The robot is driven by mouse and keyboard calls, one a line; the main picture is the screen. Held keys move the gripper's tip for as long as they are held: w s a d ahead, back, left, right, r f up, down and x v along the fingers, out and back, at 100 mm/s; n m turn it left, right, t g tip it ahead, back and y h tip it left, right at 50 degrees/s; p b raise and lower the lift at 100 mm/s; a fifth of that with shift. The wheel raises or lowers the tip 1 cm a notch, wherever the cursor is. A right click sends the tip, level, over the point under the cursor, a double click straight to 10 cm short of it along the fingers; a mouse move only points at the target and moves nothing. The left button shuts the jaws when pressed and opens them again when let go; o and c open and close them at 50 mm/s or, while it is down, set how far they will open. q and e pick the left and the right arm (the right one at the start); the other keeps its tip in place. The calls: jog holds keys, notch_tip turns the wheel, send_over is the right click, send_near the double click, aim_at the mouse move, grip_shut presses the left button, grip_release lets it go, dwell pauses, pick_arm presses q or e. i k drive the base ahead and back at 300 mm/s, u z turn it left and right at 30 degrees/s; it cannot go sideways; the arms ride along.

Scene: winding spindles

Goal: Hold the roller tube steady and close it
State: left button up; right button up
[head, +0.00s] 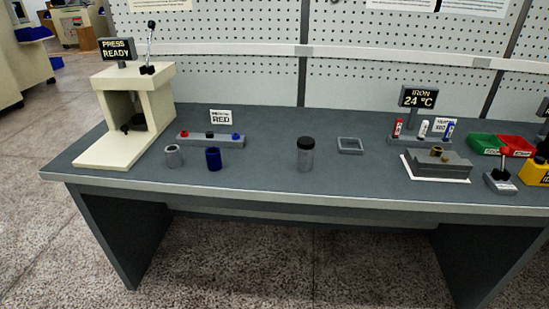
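A grey, see-through-looking tube with a black cap (305,153) stands upright near the middle of the workbench (260,178); it looks like the roller tube. The black cap (306,142) sits at its top; I cannot tell whether it is fastened. A short grey hollow cylinder (174,156) and a dark blue cylinder (213,159) stand upright to its left. Neither of my grippers is in view.
A cream press (153,98) stands at the bench's left end. A shallow square grey tray (350,145) lies just right of the tube. A grey rack (222,141), iron station (440,168), green bin (484,145) and red bin (516,146) are also on the bench.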

aim_at(304, 159)
jog(key=u, duration=1.6)
jog(key=i, duration=1.75)
jog(key=z, duration=3.1)
